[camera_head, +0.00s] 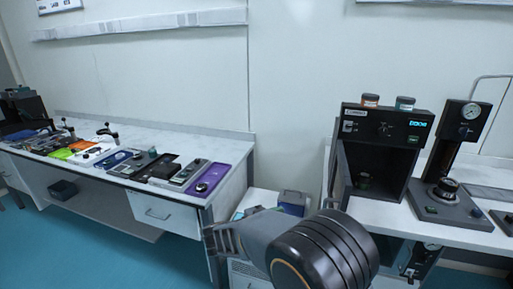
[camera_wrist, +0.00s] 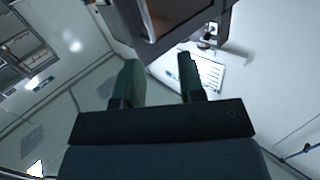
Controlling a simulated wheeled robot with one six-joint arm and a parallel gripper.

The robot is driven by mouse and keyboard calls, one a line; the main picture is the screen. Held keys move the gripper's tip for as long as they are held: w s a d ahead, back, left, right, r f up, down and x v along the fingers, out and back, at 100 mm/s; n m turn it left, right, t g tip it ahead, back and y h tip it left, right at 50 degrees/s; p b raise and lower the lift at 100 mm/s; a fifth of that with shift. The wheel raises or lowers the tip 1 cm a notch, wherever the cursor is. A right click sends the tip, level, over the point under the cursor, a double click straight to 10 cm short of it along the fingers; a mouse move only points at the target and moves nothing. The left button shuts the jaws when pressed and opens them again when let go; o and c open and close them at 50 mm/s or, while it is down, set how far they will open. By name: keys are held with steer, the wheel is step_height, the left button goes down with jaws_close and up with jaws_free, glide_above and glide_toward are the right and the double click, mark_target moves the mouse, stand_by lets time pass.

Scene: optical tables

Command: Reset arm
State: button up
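My arm shows at the bottom middle of the head view, with its dark rounded joint nearest the camera. My gripper (camera_head: 220,240) points left there, in front of the gap between the two tables. In the wrist view, the two green-grey fingers of my gripper (camera_wrist: 159,62) stand apart with nothing between them. The gripper touches nothing that I can see.
The left table (camera_head: 226,147) holds several trays and instruments, including a purple tray (camera_head: 213,178). The right table (camera_head: 388,215) carries a black cabinet (camera_head: 386,130) with two jars on top and a gauge press (camera_head: 448,205). A blue-lidded bin (camera_head: 292,202) stands between the tables.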

steer(key=w+a+f+n+t+y, duration=0.5)
steer(key=w+a+n+t+y, duration=0.3)
steer(key=y, duration=0.4)
steer(key=s+a+n+g+y+p, duration=0.1)
steer(key=s+a+n+g+y, duration=0.4)
steer(key=y, duration=0.3)
steer(key=s+d+n+g+h+p, duration=0.1)
steer(key=s+d+g, duration=0.2)
steer(key=s+d, duration=0.3)
steer(key=s+d+n+g+p, duration=0.1)
steer(key=s+d+n+g, duration=0.2)
steer(key=s, duration=0.5)
steer(key=s+d+r+m+h, duration=0.1)
steer(key=s+d+r, duration=0.1)
steer(key=d, duration=0.3)
steer(key=s+d+r+m+h+p, duration=0.1)
steer(key=s+d+r+h, duration=0.1)
steer(key=d, duration=0.4)
step_height(320, 180, up, 2)
steer(key=shift+s+d+r+m+p, duration=0.2)
steer(key=shift+s+m+p, duration=0.15)
steer(key=shift+s, duration=0.35)
